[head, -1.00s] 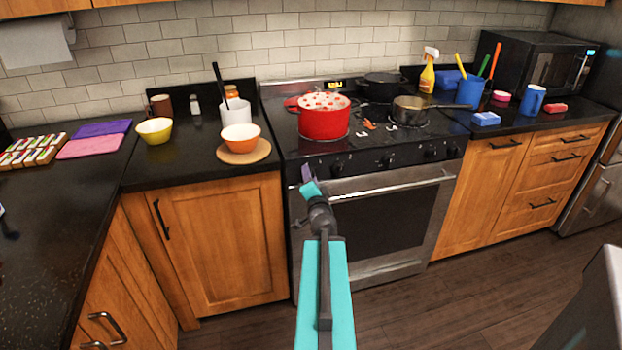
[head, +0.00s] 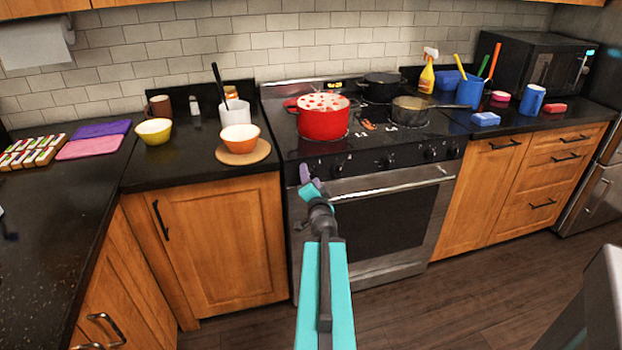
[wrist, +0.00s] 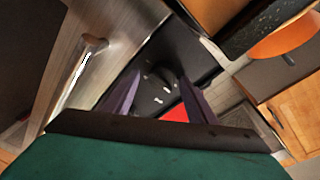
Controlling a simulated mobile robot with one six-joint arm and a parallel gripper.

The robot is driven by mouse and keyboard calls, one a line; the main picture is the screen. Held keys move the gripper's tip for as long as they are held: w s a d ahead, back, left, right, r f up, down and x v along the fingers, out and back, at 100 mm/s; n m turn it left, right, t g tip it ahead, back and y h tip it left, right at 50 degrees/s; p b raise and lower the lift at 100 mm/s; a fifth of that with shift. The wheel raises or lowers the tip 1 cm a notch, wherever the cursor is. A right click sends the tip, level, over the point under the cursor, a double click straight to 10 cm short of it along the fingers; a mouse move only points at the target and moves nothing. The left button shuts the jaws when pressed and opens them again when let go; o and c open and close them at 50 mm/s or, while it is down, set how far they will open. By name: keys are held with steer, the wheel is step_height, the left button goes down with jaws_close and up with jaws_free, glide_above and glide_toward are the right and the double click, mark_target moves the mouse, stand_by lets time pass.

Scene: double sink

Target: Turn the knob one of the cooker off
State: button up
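The cooker (head: 380,215) stands in the middle of the head view, with dark knobs along its black front panel. One knob (head: 337,169) shows just right of my gripper, and others sit further right. My gripper (head: 309,178) is at the left end of the panel, in front of it. In the wrist view my gripper's two purple fingers (wrist: 157,90) are apart, with nothing held. A dark round knob (wrist: 162,72) shows in the gap, beyond the fingertips. I cannot tell which knob this is, or its angle. My gripper hides part of the panel's left end.
The oven handle (head: 395,184) runs just below the panel and shows close to the left finger in the wrist view (wrist: 92,45). A red pot (head: 323,120), a pan (head: 411,112) and a black pot (head: 382,84) stand on the hob. An orange bowl (head: 240,136) is on the left counter.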

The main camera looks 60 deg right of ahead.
steer(key=shift+s+a+r+p, duration=0.15)
steer(key=shift+a+p, duration=0.25)
steer(key=shift+p, duration=0.75)
steer(key=shift+s+a+r+p, duration=0.15)
steer(key=shift+a+p, duration=0.2)
steer(key=shift+p, duration=0.75)
steer(key=p, duration=0.3)
steer(key=s+p, duration=0.1)
steer(key=p, duration=0.2)
steer(key=shift+s+a+f+p, duration=0.1)
steer(key=shift+a+p, duration=0.25)
steer(key=p+v, duration=1.1)
steer(key=p, duration=0.2)
steer(key=shift+p, duration=0.4)
steer(key=shift+s+a, duration=0.1)
